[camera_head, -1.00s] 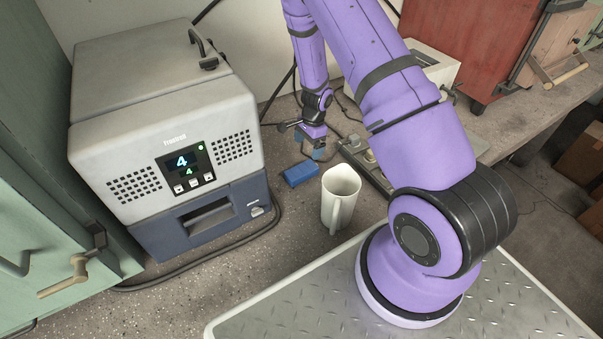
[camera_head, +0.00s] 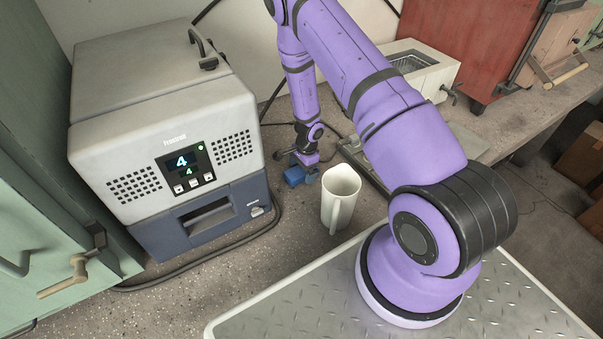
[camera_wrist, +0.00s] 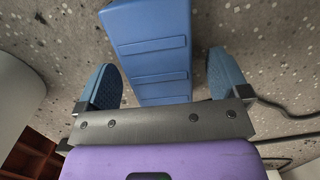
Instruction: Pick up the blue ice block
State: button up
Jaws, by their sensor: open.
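The blue ice block (camera_head: 294,176) lies on the speckled bench, to the right of the grey machine and left of the white pitcher. In the wrist view the block (camera_wrist: 152,45) is a ridged blue slab reaching up and out of the frame. My gripper (camera_head: 304,173) is low over the block's right end. In the wrist view my gripper (camera_wrist: 160,85) is open, with one blue padded finger on each side of the block. A gap shows between each finger and the block, wider on the right. The block's near end is hidden behind my gripper.
The white pitcher (camera_head: 341,197) stands close to the right of my gripper. The grey machine (camera_head: 170,145) stands to the left with its cable (camera_head: 262,232) on the bench. A metal plate (camera_head: 365,160) lies behind the pitcher. Bare bench shows in front of the block.

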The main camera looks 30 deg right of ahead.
jog(key=shift+c, duration=0.4)
jog(key=c, duration=1)
jog(key=shift+c, duration=0.2)
